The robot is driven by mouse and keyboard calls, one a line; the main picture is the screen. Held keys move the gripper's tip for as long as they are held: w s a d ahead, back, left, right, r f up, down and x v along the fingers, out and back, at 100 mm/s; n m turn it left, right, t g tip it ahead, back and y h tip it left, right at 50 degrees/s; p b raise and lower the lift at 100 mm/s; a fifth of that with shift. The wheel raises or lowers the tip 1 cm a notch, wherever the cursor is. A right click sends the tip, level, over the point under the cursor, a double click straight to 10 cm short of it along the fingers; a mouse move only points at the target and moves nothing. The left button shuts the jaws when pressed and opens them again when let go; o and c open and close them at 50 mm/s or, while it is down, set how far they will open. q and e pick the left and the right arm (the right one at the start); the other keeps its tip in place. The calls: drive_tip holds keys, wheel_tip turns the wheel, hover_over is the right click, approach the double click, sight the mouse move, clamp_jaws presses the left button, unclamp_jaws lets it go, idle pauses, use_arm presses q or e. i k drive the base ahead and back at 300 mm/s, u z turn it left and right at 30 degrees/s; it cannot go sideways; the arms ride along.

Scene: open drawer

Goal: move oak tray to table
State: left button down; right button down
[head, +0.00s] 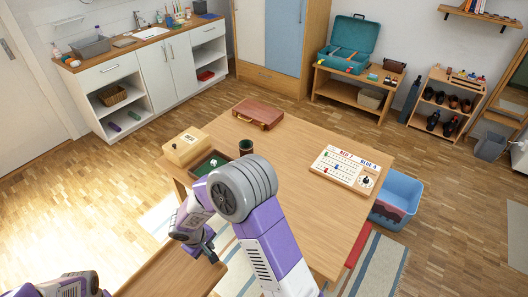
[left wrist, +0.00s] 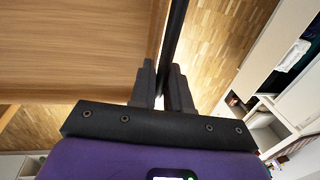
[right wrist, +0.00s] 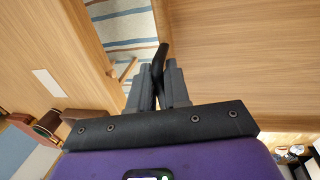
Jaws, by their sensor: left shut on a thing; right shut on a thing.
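The oak tray (head: 172,272) is a flat brown wooden board at the bottom of the head view, partly cut off by the frame. It is held in front of the table (head: 285,180), at its near left side. My right gripper (head: 208,252) is shut on the tray's dark handle at the far edge; the handle shows between the fingers in the right wrist view (right wrist: 158,68). My left gripper (left wrist: 163,80) is shut on another dark handle, with the tray's wood (left wrist: 75,50) beside it. In the head view my left arm is at the bottom left corner.
The table holds a brown case (head: 258,113), a wooden box (head: 186,147), a dark green cup (head: 245,147), a tray with dice (head: 205,165) partly hidden by my arm, and a score board (head: 345,167). Its middle and near right are clear. A blue bin (head: 398,200) stands at the right.

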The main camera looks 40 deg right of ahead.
sight(295, 206)
drive_tip(key=i, duration=1.35)
drive_tip(key=z, duration=3.05)
drive_tip(key=i, duration=0.5)
drive_tip(key=u, duration=0.05)
